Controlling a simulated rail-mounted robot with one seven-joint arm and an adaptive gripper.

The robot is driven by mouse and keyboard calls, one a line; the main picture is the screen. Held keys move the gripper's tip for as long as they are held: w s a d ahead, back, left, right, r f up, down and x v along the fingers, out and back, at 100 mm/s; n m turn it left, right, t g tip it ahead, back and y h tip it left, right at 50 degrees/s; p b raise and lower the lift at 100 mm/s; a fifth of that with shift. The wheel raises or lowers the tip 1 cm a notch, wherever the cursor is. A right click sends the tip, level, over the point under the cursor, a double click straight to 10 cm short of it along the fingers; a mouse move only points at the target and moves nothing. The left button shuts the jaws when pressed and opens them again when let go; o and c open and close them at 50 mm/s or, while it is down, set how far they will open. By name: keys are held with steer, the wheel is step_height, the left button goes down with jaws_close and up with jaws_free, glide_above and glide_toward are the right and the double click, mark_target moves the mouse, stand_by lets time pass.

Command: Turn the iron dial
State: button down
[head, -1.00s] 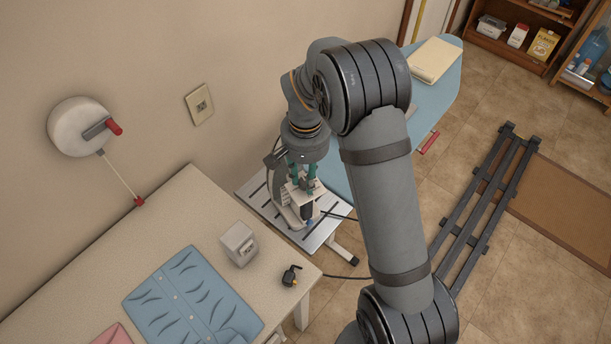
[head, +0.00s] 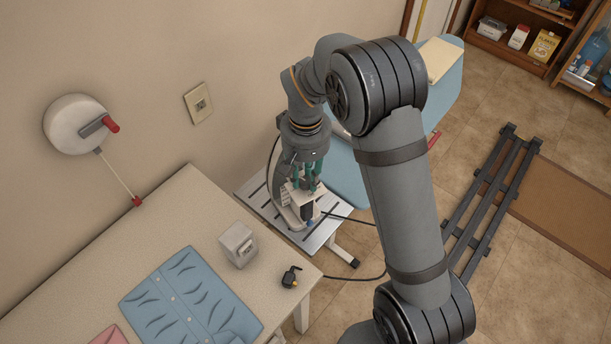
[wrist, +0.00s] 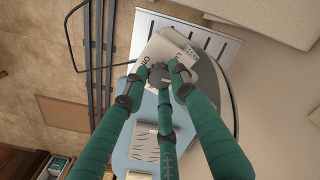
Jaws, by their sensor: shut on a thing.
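The iron (head: 287,216) is pale with a dark handle and stands on the slatted metal rest (head: 254,194) at the end of the blue ironing board. In the wrist view the pale iron body (wrist: 157,51) carries black lettering beside a small dark dial (wrist: 157,73). My gripper (head: 307,188) is down at the iron's top. In the wrist view my green-fingered gripper (wrist: 158,88) has its dark tips closed around the dial. The tips hide part of the dial, and its setting cannot be read.
A table (head: 208,195) at the left holds a small white box (head: 238,245), a black bottle-like item (head: 290,277) and a folded blue shirt (head: 190,305). A dark cord runs from the iron. A dark slatted rack (head: 490,205) stands on the floor at the right.

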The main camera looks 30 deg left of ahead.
mark_target(306, 181)
steer(key=c, duration=1.4)
jaws_free()
steer(key=shift+r, duration=0.1)
step_height(306, 181, up, 12)
steer(key=shift+f, duration=0.2)
step_height(306, 181, down, 12)
steer(key=shift+r, duration=0.1)
steer(key=shift+m, duration=0.8)
